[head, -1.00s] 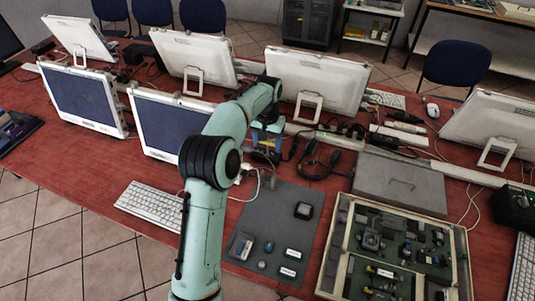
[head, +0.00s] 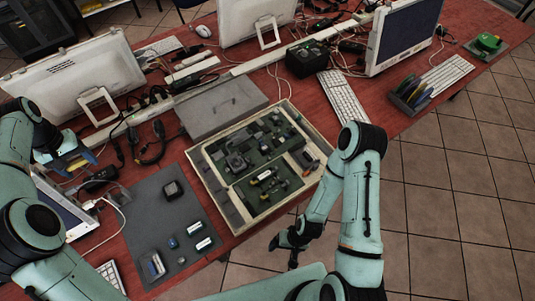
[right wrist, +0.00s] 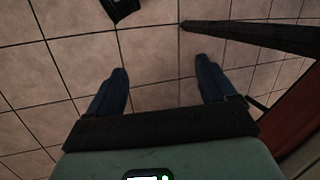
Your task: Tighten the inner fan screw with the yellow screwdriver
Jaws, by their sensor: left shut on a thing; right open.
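An open case (head: 213,193) with a green circuit board (head: 287,152) stands mid-table in the head view. A dark square part on the board (head: 237,161) may be the fan; its screws are too small to make out. I cannot pick out the yellow screwdriver with certainty. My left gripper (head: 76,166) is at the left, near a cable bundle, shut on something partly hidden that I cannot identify. My right gripper (head: 290,250) hangs over the floor off the table's front edge. Its fingers stand apart and empty in the right wrist view (right wrist: 165,78).
A grey mat (head: 150,215) left of the case carries several small parts. A flat grey lid (head: 222,105) lies behind the case. Monitors, a keyboard (head: 343,98), a black box (head: 307,58) and loose cables crowd the back. Tiled floor (head: 440,190) is free at the right.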

